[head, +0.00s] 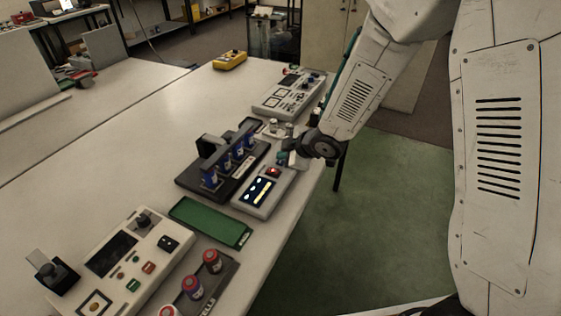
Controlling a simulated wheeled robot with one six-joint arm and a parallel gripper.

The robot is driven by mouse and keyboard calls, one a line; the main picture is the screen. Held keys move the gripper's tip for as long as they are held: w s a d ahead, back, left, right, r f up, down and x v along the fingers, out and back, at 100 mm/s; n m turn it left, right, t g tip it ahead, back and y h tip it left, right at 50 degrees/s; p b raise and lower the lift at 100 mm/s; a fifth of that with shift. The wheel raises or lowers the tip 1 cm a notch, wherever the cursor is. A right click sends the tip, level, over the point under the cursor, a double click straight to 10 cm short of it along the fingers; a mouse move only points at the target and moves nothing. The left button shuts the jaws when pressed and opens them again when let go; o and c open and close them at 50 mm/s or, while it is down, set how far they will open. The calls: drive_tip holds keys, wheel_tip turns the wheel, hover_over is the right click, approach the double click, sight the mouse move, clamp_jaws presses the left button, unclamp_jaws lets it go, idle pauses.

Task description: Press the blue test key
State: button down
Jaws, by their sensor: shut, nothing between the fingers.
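A small grey tester box (247,207) lies near the table's right edge. Its dark panel (258,190) shows lit marks, and a red key (273,171) sits beyond the panel. A small blue-teal spot (282,156) shows at the box's far end, right beside my fingertips; it may be the blue test key, but it is too small to be sure. My gripper (291,160) is shut and empty, pointing down over the far end of the box. Whether it touches the key cannot be told.
A black rack (187,181) with several blue cylinders stands left of the box. A green tray (211,222), a grey control panel (140,262) and red-capped cylinders (212,261) are nearer. Another panel (289,95) and a yellow box (230,60) are farther.

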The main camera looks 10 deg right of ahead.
drive_tip(key=shift+f, duration=0.4)
idle(0.6)
drive_tip(key=shift+r, duration=0.8)
wheel_tip(320, 180, up, 5)
idle(0.7)
idle(0.6)
